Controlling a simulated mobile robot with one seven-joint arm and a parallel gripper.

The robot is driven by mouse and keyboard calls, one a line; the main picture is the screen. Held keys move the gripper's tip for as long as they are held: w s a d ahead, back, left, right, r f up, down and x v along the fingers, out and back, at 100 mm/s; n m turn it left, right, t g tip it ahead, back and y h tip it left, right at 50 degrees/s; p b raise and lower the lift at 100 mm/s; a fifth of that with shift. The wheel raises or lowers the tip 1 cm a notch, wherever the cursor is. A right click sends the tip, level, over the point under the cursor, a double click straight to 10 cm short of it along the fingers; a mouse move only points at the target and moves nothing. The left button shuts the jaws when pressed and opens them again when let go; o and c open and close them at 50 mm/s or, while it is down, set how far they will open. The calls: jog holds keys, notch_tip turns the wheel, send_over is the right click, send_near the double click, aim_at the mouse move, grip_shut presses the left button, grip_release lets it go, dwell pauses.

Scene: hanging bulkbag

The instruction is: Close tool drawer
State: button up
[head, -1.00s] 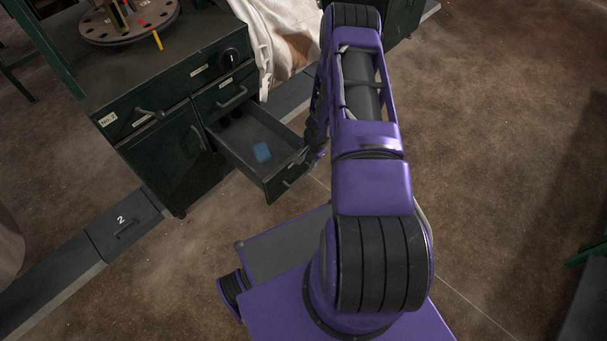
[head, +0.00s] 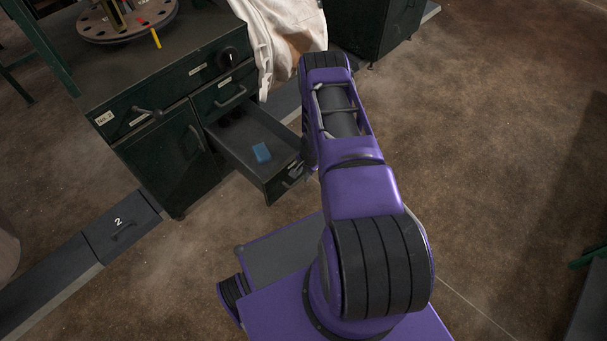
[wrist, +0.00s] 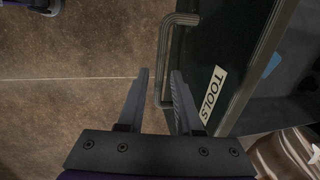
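The tool drawer (head: 232,153) is a dark green metal drawer, pulled well out of the cabinet below a shut drawer in the head view. A blue item lies inside it. In the wrist view its front (wrist: 205,55) carries a "TOOLS" label and a grey bar handle (wrist: 163,60). My gripper (wrist: 159,73) is open at the handle. The bar shows between the two fingertips, with a gap to the left finger; whether the right finger touches it I cannot tell. In the head view my arm hides the gripper and part of the drawer front.
The dark green cabinet (head: 170,165) has a shut door left of the drawer and a round flanged plate (head: 130,20) on top. A pale cloth bag (head: 280,35) hangs behind the drawer. A floor channel marked 2 (head: 122,225) runs along the cabinet. Open floor lies right.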

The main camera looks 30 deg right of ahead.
grip_shut()
dwell(1.2)
